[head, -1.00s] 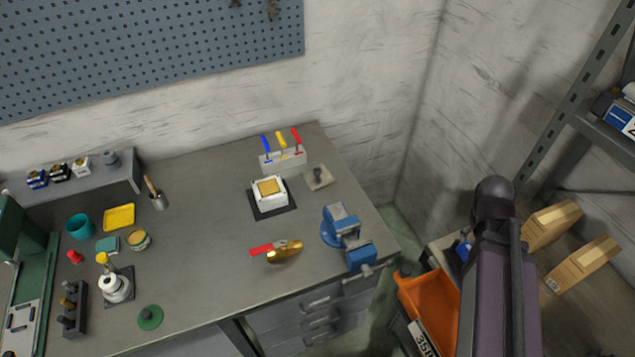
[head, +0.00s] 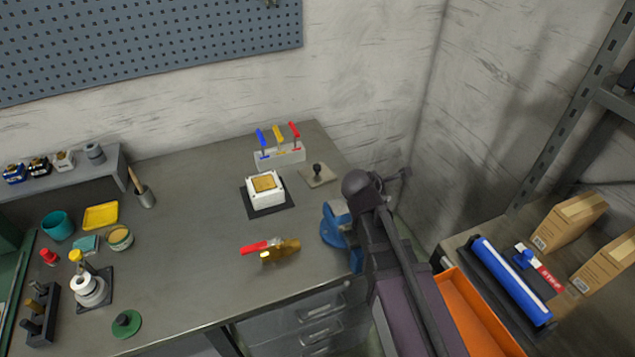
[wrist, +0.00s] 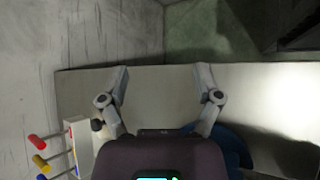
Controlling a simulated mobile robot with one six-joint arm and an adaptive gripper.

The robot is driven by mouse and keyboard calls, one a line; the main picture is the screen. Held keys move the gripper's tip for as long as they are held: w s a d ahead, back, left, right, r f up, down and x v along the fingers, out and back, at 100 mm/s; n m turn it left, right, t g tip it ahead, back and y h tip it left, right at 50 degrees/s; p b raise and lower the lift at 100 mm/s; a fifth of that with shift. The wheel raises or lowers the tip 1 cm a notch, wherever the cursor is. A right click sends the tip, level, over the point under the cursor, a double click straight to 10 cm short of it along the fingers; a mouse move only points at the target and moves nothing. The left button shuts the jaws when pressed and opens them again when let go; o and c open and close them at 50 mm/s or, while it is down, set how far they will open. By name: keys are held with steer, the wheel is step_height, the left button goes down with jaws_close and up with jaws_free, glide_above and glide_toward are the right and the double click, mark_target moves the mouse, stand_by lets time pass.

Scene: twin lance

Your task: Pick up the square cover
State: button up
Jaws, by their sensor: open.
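The square cover (head: 318,175) is a flat grey-beige plate with a dark knob. It lies on the bench, right of a white square box (head: 266,190) on a dark mat. In the wrist view its dark knob (wrist: 97,125) shows at the left, with the plate partly hidden by my gripper. My gripper (wrist: 162,75) is open and empty, its fingers spread over the bench's edge area. The cover is off to the left of the fingers in that view, not between them. In the head view my arm reaches up past the blue vise, and the fingers are not clear.
A rack (head: 279,155) with blue, yellow and red handles stands behind the cover. A blue vise (head: 334,228), partly hidden by my arm, is at the bench's right edge. A red-handled brass tool (head: 280,250) lies in front. An orange bin (head: 480,315) is at lower right.

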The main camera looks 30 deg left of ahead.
mark_target(316, 169)
steer(key=s+a+n+b, duration=0.1)
steer(key=a+n, duration=0.1)
steer(key=a, duration=0.1)
steer(key=a+n+t+y, duration=0.1)
steer(key=a+n, duration=0.1)
steer(key=a, duration=0.1)
steer(key=s+a+f+n+y+b, duration=0.1)
steer(key=a+n, duration=0.1)
steer(key=a, duration=0.2)
steer(key=shift+s+f+t+b, duration=0.1)
steer(key=shift+s+t+b, duration=0.2)
steer(key=shift+t+b, duration=0.1)
steer(key=s+a+n, duration=0.1)
steer(key=a+n, duration=0.1)
steer(key=a, duration=0.1)
steer(key=s+a+n+y+b, duration=0.1)
steer(key=s+a+n, duration=0.1)
steer(key=a, duration=0.1)
steer(key=s+a+n+t+y+b, duration=0.1)
steer(key=a+n, duration=0.1)
steer(key=a, duration=0.1)
steer(key=shift+s, duration=0.25)
steer(key=shift+s+a+n+y, duration=0.2)
steer(key=shift+a+n+y, duration=0.1)
steer(key=shift+a+n, duration=0.1)
steer(key=shift+b+x, duration=1.9)
steer(key=shift+x, duration=2.45)
steer(key=shift+w, duration=0.1)
steer(key=shift+b+x, duration=1.05)
steer(key=shift+x, duration=1.45)
